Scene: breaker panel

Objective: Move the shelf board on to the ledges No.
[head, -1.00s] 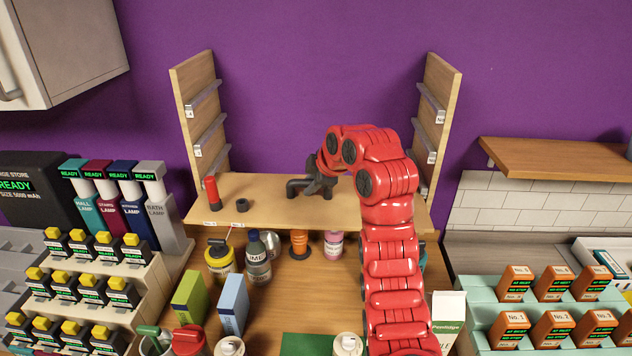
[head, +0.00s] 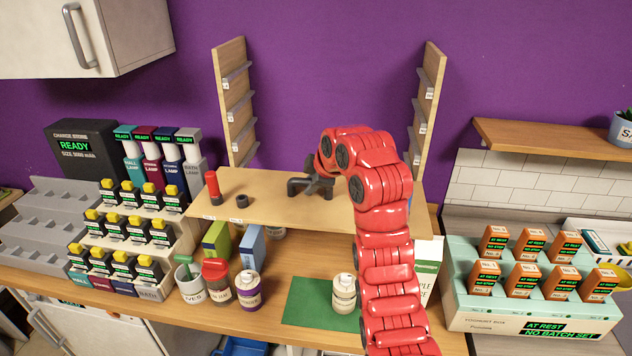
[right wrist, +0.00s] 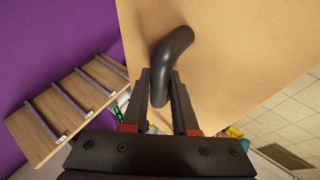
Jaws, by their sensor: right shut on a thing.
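The shelf board (head: 270,207) is a pale wooden panel, held roughly level above the counter. A red cylinder (head: 212,186) and a small dark ring-like piece (head: 242,201) are on its left part. My right gripper (head: 316,182) is shut on the board's dark bent handle, which shows between the fingers in the right wrist view (right wrist: 172,60). Two wooden uprights, left (head: 235,100) and right (head: 428,105), carry several grey ledges with small tags I cannot read. The board appears in front of and below most ledges; my right arm hides part of its right side. My left gripper is out of view.
Green and blue boxes (head: 251,245) stand partly behind the board's front edge. Jars (head: 248,290) and a green mat (head: 308,300) lie in front. Lamp and battery racks (head: 130,225) are left, orange boxes (head: 525,262) right. A wall shelf (head: 550,145) juts out at right.

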